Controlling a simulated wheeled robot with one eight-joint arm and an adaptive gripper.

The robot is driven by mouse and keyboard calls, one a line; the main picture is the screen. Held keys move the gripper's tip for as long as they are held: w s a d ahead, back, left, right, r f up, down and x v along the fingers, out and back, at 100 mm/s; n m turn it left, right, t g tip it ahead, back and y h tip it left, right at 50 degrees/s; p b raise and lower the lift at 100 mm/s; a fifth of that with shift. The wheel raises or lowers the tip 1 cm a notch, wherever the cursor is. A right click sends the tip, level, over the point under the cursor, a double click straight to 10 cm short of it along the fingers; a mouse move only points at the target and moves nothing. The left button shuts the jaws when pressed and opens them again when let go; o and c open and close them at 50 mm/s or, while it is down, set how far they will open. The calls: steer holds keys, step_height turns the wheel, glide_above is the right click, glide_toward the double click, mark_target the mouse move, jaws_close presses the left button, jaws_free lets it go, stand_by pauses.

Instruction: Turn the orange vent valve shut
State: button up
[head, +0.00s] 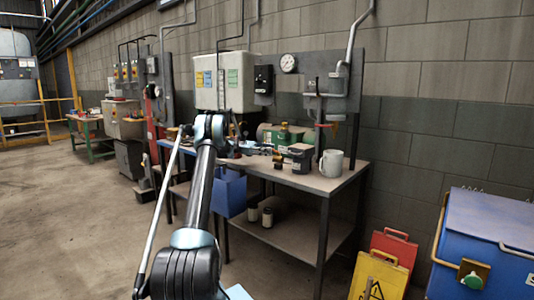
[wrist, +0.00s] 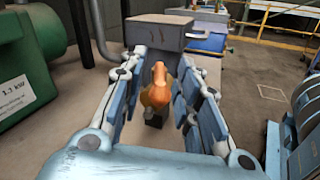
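The orange vent valve (wrist: 158,84) shows in the middle of the wrist view, with an upright orange handle on a small dark base. My gripper (wrist: 162,66) is open, with one blue-grey finger on each side of the handle. Gaps show between the handle and both fingers in this view. In the head view, my gripper (head: 262,149) is over the workbench (head: 305,183), and I cannot clearly make out the valve there.
A green machine (wrist: 30,70) stands close on the left in the wrist view. A grey box (wrist: 158,32) stands beyond the valve.

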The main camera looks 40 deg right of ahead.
steer(key=v, duration=0.7)
steer(key=shift+w, duration=0.2)
steer(key=shift+a+f, duration=0.1)
steer(key=shift+f, duration=0.05)
steer(key=shift+c, duration=0.4)
